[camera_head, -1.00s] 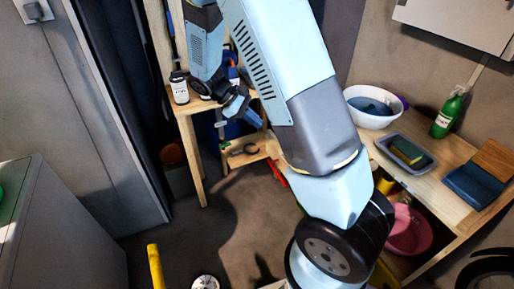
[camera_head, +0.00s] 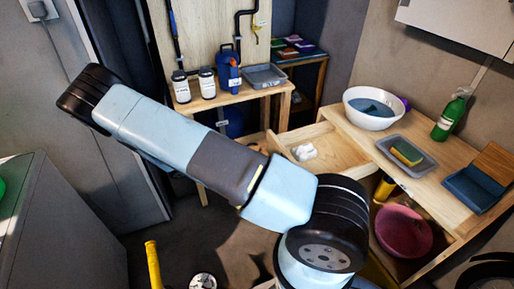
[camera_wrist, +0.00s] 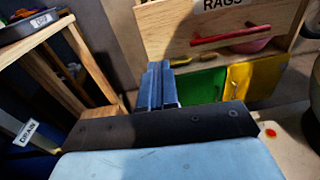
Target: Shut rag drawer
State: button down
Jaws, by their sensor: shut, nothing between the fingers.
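The rag drawer (camera_head: 338,160) stands open in the head view, pulled out to the left from under the right-hand bench. A white rag (camera_head: 304,151) lies inside it. In the wrist view the drawer front (camera_wrist: 165,32) carries a RAGS label (camera_wrist: 222,4) and a red bar handle (camera_wrist: 232,37). My gripper (camera_wrist: 158,82) is shut and empty, with its blue fingers together in front of the lower left part of the drawer front, left of the handle. I cannot tell whether they touch it. My gripper is hidden in the head view.
The bench (camera_head: 345,122) holds a white basin (camera_head: 370,122), a grey tray with a sponge (camera_head: 406,153) and a green bottle (camera_head: 448,118). A pink tub (camera_head: 403,231) sits below. A wooden shelf (camera_head: 238,93) with white jars stands behind.

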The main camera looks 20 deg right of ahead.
aim_at(269, 144)
jog(key=shift+n+t+h, duration=0.4)
jog(key=shift+n+t, duration=0.1)
jog(key=d, duration=0.4)
jog(key=d+f, duration=0.1)
jog(key=d, duration=0.8)
jog(key=shift+w+d+f, duration=0.25)
jog(key=shift+w, duration=0.05)
